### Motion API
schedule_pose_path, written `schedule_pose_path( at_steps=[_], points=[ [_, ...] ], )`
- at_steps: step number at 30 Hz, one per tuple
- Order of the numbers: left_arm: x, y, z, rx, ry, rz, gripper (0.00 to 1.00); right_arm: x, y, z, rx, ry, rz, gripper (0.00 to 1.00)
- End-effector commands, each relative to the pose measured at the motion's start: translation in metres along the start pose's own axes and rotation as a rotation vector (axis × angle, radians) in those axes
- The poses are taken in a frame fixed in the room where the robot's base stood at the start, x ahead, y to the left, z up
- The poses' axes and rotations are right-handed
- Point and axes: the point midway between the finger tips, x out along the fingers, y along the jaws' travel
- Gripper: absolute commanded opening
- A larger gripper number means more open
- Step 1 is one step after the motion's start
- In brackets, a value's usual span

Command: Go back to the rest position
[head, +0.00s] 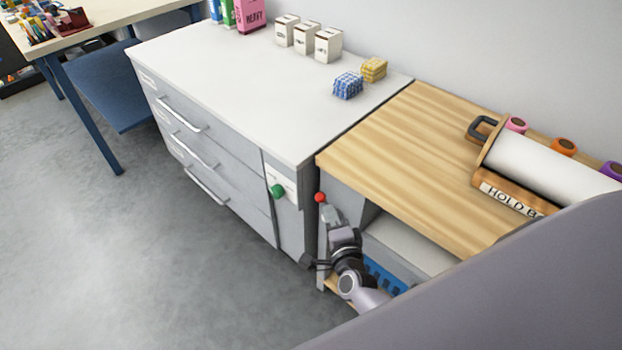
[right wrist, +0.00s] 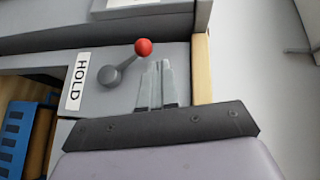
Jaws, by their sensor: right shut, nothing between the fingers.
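My right gripper (head: 330,214) is in front of the cabinet's side, near a lever with a red ball end (head: 320,197). Its fingers are together and empty. In the right wrist view the shut fingertips (right wrist: 158,66) point up, just below and right of the red ball (right wrist: 143,47) on its grey lever. I cannot tell whether they touch it. A HOLD label (right wrist: 75,80) sits left of the lever. My left gripper does not show.
A wood-topped bench (head: 385,150) carries a large white roll (head: 550,165). Under it is an open shelf with a blue crate (head: 385,275). A white-topped drawer cabinet (head: 240,90) with a green knob (head: 278,191) adjoins it. The grey floor (head: 120,250) at left is clear.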

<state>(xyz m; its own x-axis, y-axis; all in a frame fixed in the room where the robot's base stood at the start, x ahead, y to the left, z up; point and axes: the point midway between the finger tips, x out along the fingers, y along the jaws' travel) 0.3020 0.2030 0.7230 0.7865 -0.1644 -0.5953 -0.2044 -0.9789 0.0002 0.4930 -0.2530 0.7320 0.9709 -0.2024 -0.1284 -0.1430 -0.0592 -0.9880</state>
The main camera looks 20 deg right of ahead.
Motion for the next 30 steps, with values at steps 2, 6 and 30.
schedule_pose_path(
  at_steps=[2, 6, 30],
  points=[
    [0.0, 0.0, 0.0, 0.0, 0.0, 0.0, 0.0, 0.0, 0.0, 0.0, 0.0, 0.0, 0.0, 0.0],
    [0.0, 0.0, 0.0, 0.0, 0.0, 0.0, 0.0, -0.003, 0.001, 0.001, -0.025, -0.012, 0.002, 0.0],
    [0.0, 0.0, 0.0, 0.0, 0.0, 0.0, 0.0, -0.195, 0.034, 0.013, -1.585, -0.706, 0.061, 0.0]
  ],
)
